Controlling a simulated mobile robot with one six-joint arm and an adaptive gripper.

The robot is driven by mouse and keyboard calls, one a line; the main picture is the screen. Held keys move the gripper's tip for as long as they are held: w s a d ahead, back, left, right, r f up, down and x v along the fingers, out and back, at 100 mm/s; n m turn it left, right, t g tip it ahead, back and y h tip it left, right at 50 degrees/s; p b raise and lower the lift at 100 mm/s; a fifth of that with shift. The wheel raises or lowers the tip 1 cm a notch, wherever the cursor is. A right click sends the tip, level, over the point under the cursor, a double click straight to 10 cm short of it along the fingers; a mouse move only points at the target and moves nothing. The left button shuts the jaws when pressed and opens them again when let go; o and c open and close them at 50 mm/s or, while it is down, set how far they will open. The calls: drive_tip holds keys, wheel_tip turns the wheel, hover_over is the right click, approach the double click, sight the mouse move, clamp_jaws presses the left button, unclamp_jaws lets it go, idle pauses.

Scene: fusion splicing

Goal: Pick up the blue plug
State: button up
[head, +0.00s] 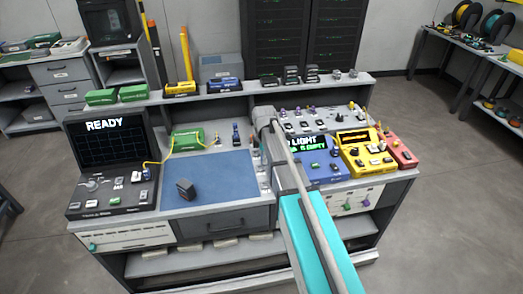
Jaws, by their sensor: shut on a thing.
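My arm reaches from the bottom over the right part of the bench. My gripper (262,140) is at its far end, above the right edge of the blue mat (222,168). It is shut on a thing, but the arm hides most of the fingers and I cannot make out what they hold. A small blue upright piece (235,133) stands behind the mat, left of my gripper and apart from it. I cannot tell whether it is the blue plug.
A black "READY" machine (110,165) stands left, with a yellow cable to a green tray (187,139). A dark block (185,189) sits on the mat. Right are a blue meter (318,166) whose screen partly reads "LIGHT", a yellow meter (366,153) and a red box (396,150).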

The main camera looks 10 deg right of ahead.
drive_tip(key=s+r+p, duration=0.2)
drive_tip(key=s, duration=0.4)
drive_tip(key=shift+r, duration=0.4)
drive_tip(key=shift+s, duration=0.1)
drive_tip(key=o, duration=0.4)
drive_tip(key=shift+c, duration=0.2)
clamp_jaws()
drive_tip(key=shift+d, duration=0.15)
